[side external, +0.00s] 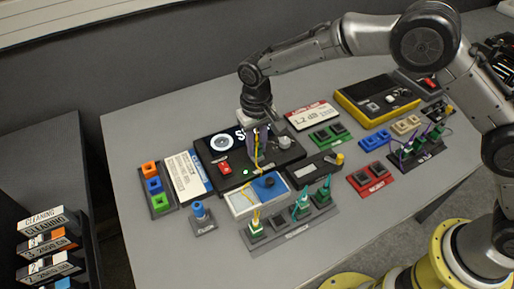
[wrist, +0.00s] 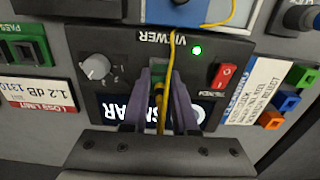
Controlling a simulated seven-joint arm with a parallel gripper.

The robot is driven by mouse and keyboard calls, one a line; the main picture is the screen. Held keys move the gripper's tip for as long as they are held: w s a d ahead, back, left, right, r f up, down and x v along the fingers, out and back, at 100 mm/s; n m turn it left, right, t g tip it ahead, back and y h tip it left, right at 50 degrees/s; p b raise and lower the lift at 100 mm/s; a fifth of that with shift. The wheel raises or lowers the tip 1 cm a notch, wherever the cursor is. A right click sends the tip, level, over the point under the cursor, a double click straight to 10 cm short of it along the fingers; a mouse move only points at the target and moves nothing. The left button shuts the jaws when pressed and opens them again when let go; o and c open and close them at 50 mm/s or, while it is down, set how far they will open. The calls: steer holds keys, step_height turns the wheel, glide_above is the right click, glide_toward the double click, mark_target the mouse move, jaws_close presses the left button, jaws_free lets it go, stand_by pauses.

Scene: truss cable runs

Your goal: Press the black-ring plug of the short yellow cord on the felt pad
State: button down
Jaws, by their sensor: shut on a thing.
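My gripper (side external: 258,148) is above the black viewer box, pointing down. In the wrist view its two purple fingers (wrist: 160,100) are closed on the yellow plug (wrist: 160,92) of the yellow cord (wrist: 172,50). The plug's ring colour cannot be made out. The cord runs from the fingers toward a white-rimmed tray (side external: 236,211) in front of the viewer. A blue pad (side external: 277,192), probably the felt pad, fills the tray's right part, with a dark round thing on it. The held plug is apart from the pad. Another yellow plug (side external: 255,221) stands in the front rack.
The black viewer box (side external: 205,147) has a green light, red switch and grey knob. The front rack (side external: 290,237) holds several upright green plugs. A blue-capped post (side external: 198,210) stands left of the tray. A black bar-shaped box (side external: 312,166) lies right. The table's front left is clear.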

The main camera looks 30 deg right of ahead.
mark_target(256, 146)
steer(key=shift+r, duration=0.25)
stand_by(0.3)
steer(key=shift+r, duration=2.1)
steer(key=shift+s+a+f+m, duration=0.15)
steer(key=shift+f+m, duration=0.05)
steer(key=shift+m, duration=0.2)
steer(key=shift+n, duration=0.3)
steer(key=s+a, duration=0.5)
steer(key=s+a+f, duration=0.1)
steer(key=s+a, duration=0.1)
steer(key=s, duration=0.1)
steer(key=shift+s+a+f, duration=0.1)
steer(key=shift+s+a, duration=0.15)
steer(key=shift+a, duration=0.05)
steer(key=shift+s+a+f, duration=0.1)
steer(key=shift+s+a, duration=0.05)
steer(key=shift+f, duration=2.25)
